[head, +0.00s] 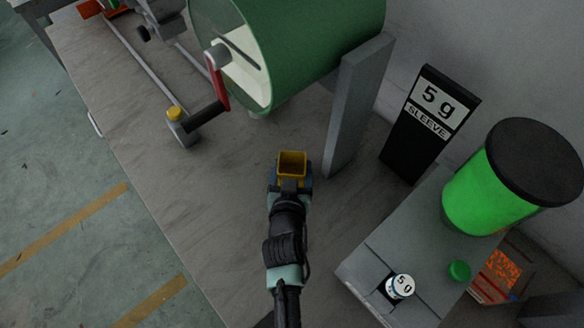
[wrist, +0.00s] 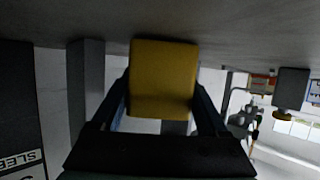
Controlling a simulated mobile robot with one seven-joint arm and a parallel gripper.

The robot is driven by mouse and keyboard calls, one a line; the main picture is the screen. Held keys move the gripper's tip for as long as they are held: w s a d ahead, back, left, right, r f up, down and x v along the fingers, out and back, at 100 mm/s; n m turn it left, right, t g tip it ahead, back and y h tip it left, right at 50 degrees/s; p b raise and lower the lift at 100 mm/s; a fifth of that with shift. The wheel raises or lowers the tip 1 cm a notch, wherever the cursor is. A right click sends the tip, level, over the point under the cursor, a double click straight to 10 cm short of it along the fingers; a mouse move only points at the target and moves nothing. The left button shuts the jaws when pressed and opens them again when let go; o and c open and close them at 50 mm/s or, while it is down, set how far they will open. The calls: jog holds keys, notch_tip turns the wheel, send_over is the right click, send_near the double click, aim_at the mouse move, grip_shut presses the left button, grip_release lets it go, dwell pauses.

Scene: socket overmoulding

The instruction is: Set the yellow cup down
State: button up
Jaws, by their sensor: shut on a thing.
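The yellow cup (head: 292,163) is square and open at the top in the head view, and looks empty. My gripper (head: 290,178) is shut on it, with one finger on each side. In the wrist view the cup (wrist: 163,78) fills the middle, between the two dark blue fingers of my gripper (wrist: 163,100). The cup is over the grey bench top (head: 240,215). Its far edge in the wrist view meets the bench surface, but I cannot tell whether it touches or hangs just above it.
A green drum (head: 320,45) with a red crank (head: 218,85) stands behind, with a grey upright panel (head: 358,105) to the right. A black "5 g SLEEVE" sign (head: 428,120), a green jar (head: 485,190) and a grey block (head: 375,255) are at right. Bench left of the cup is clear.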

jog(key=shift+f, duration=0.2)
jog(key=o, duration=1.4)
jog(key=shift+c, duration=0.2)
jog(key=shift+r, duration=0.1)
